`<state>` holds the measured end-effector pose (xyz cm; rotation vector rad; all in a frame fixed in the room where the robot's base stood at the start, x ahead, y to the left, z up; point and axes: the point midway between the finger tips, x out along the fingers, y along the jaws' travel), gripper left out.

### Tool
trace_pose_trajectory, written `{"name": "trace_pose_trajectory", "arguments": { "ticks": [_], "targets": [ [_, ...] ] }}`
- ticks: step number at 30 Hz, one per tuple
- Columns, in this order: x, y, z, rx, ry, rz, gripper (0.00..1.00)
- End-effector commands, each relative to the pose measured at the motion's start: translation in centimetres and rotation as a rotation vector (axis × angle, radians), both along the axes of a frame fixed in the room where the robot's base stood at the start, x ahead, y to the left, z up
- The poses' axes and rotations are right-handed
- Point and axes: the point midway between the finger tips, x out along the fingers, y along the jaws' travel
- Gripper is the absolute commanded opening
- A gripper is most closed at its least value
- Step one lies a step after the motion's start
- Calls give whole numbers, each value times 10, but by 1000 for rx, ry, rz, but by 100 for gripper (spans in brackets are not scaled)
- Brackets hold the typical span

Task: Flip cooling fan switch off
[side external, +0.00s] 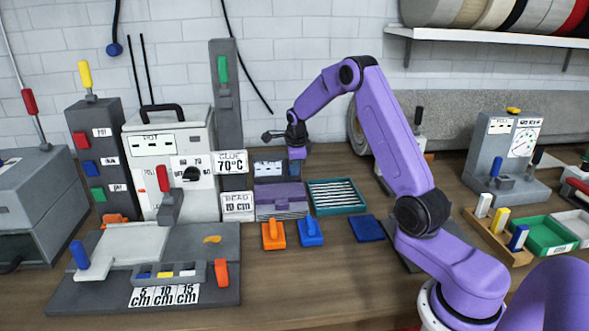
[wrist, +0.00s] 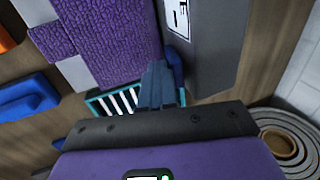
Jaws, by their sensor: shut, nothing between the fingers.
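My gripper (side external: 296,165) is at the right end of a small grey box (side external: 268,168) with a display, behind the purple rug piece. In the wrist view my gripper (wrist: 158,75) has its fingers together with nothing between them. A dark blue part (wrist: 175,66) shows just beyond the fingertips, by the grey box (wrist: 215,45); I cannot tell if they touch. No switch has a readable fan label. A tall grey post (side external: 227,115) at the back carries a green lever (side external: 222,69). The fingertips partly hide what is behind them.
The purple rug (wrist: 115,35) lies on a block left of the fingers. A teal tray of white rods (side external: 337,194) is to the right of the box. Orange (side external: 273,236) and blue (side external: 310,232) handled blocks stand in front. A grey roll (wrist: 285,140) is behind right.

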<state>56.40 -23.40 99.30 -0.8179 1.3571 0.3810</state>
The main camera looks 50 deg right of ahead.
Motion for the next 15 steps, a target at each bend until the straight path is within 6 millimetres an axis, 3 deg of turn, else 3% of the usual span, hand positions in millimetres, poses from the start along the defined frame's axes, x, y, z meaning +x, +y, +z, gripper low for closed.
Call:
{"name": "trace_pose_trajectory", "arguments": {
  "ticks": [15],
  "targets": [
    [1,0,11,-1,-4,0,0]
  ]
}}
